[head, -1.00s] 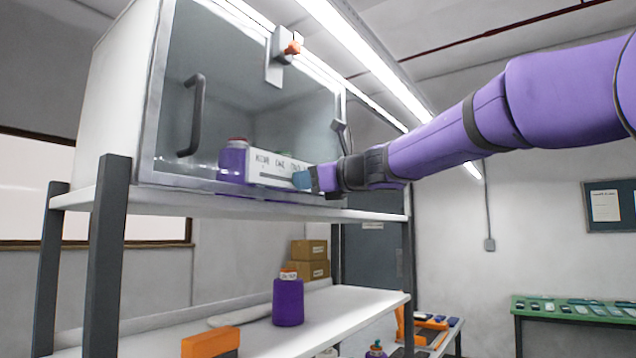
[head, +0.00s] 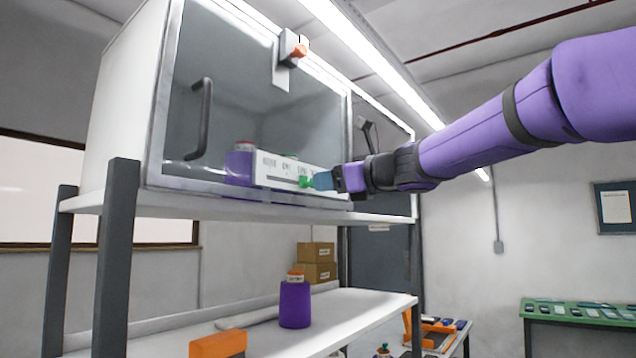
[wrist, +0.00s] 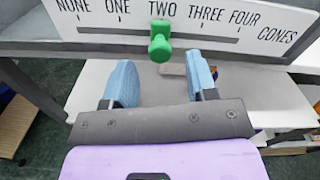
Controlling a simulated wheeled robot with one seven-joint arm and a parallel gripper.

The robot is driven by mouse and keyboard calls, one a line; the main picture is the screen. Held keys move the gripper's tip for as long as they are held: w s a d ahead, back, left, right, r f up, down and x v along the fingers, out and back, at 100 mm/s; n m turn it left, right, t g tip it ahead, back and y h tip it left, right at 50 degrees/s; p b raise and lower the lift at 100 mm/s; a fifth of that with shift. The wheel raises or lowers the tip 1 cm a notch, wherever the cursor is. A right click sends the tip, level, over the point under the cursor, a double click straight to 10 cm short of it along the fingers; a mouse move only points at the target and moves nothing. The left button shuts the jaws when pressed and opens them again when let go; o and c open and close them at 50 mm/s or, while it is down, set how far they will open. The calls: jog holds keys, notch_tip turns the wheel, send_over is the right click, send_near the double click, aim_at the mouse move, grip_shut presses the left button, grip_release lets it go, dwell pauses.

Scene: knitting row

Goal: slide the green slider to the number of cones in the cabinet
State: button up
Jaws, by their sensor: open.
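The green slider (wrist: 160,42) sits in the slot of a white panel (wrist: 270,18) marked NONE, ONE, TWO, THREE, FOUR CONES. It stands under TWO. The slider also shows in the head view (head: 306,182), at the panel's right part. My gripper (wrist: 160,70) is open and empty, its blue fingertips on either side of and just short of the slider. The glass-fronted cabinet (head: 165,110) is closed. Through its glass, one purple cone with a red top (head: 239,163) shows, partly behind the panel. Whether more cones are hidden inside, I cannot tell.
The cabinet has a dark handle (head: 203,120) and an orange-tipped latch (head: 297,48). On the shelf below stand another purple cone (head: 295,305) and an orange block (head: 218,344). Cardboard boxes (head: 317,262) sit behind. The space right of the cabinet front is open.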

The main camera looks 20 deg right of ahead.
jog(key=v, duration=0.6)
jog(key=shift+s, duration=0.2)
jog(key=shift+d, duration=0.15)
jog(key=s+d+f+n+g+h, duration=0.2)
jog(key=s+f+n+g+h, duration=0.2)
jog(key=s+f+n, duration=0.9)
jog(key=s+d+f+n+g+h, duration=0.2)
jog(key=s+f+n+g+h, duration=0.3)
jog(key=s+f+n, duration=0.7)
notch_tip(320, 180, down, 8)
jog(key=shift+s+d+f+n+h, duration=0.1)
jog(key=shift+s+d+n+h, duration=0.25)
jog(key=shift+h, duration=0.45)
dwell(0.8)
